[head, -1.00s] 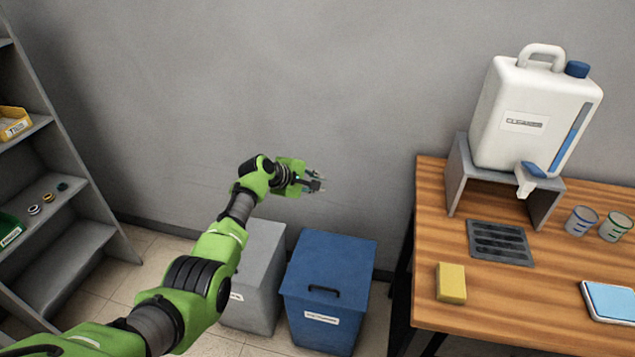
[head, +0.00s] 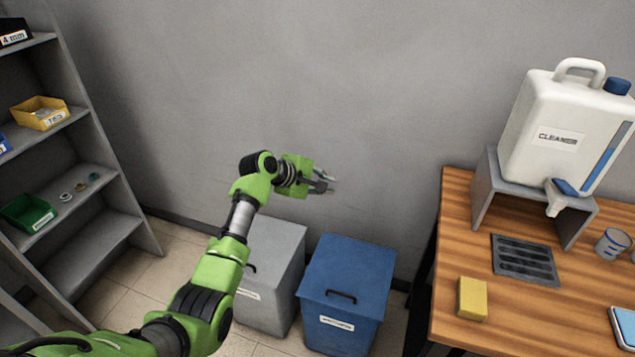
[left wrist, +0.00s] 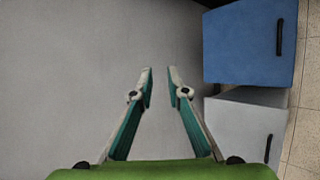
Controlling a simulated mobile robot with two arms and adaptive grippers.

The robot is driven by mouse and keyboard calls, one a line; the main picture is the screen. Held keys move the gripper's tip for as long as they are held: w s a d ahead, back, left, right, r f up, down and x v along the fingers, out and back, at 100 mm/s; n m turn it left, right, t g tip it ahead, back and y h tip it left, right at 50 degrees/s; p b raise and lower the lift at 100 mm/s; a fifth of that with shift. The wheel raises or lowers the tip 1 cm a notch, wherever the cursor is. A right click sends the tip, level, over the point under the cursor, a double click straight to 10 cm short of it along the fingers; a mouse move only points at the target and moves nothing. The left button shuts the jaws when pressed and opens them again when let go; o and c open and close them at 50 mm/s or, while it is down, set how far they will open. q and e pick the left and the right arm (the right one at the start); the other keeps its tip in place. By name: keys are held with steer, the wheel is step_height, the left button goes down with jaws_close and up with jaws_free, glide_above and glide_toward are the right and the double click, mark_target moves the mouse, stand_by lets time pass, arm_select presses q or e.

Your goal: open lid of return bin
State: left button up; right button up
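Two lidded bins stand on the floor against the wall, a blue bin (head: 346,290) and a grey bin (head: 268,275) to its left. Each has a dark handle on its closed lid and a white label too small to read, so I cannot tell which is the return bin. My left gripper (head: 328,182) is open and empty, in the air above the bins and before the wall. The left wrist view shows its two fingers (left wrist: 160,72) apart, with the blue bin (left wrist: 248,42) and grey bin (left wrist: 245,128) to their right. My right gripper is out of view.
A grey shelf (head: 125,200) with small containers stands at the left. Floor shows between shelf and bins.

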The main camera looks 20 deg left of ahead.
arm_select(q)
steer(key=v, duration=0.4)
steer(key=shift+s+r, duration=0.15)
steer(key=shift+s, duration=0.05)
